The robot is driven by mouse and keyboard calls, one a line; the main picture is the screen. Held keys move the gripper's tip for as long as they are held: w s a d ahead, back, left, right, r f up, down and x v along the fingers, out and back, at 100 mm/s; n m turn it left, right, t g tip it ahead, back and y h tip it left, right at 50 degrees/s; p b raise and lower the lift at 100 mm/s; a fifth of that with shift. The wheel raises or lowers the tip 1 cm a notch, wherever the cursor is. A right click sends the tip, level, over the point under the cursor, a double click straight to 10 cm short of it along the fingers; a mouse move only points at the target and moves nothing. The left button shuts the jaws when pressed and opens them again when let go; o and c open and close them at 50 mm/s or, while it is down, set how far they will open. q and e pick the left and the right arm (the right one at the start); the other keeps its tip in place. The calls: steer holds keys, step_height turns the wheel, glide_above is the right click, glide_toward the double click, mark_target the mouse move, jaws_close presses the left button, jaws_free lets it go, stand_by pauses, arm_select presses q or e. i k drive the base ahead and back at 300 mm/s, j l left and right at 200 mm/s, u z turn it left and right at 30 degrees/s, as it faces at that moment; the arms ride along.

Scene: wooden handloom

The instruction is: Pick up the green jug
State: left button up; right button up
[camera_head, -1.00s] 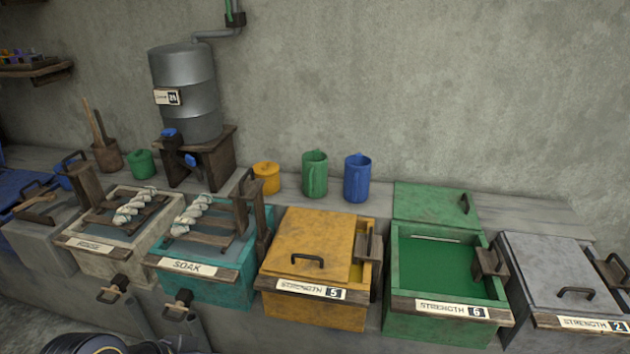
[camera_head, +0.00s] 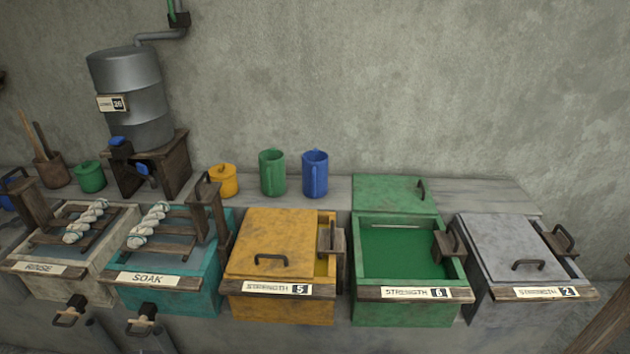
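The green jug (camera_head: 272,173) stands upright on the grey ledge behind the vats, against the wall. A blue jug (camera_head: 315,174) stands just to its right, and a small lidded yellow pot (camera_head: 222,181) stands to its left. The green jug is fully visible, and nothing is touching it from above. Neither of my grippers shows in the view.
In front of the jug stands the yellow vat (camera_head: 275,308) with its lid on. The green vat (camera_head: 405,315) is open, with green liquid inside. Soak and rinse vats hold white twisted yarn.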

mark_target(272, 164)
steer(key=j+z, duration=0.1)
steer(key=z, duration=0.65)
steer(key=i+j+z, duration=0.15)
steer(key=j+z, duration=0.3)
steer(key=j, duration=0.3)
steer(key=j+z, duration=0.45)
steer(key=j, duration=1.25)
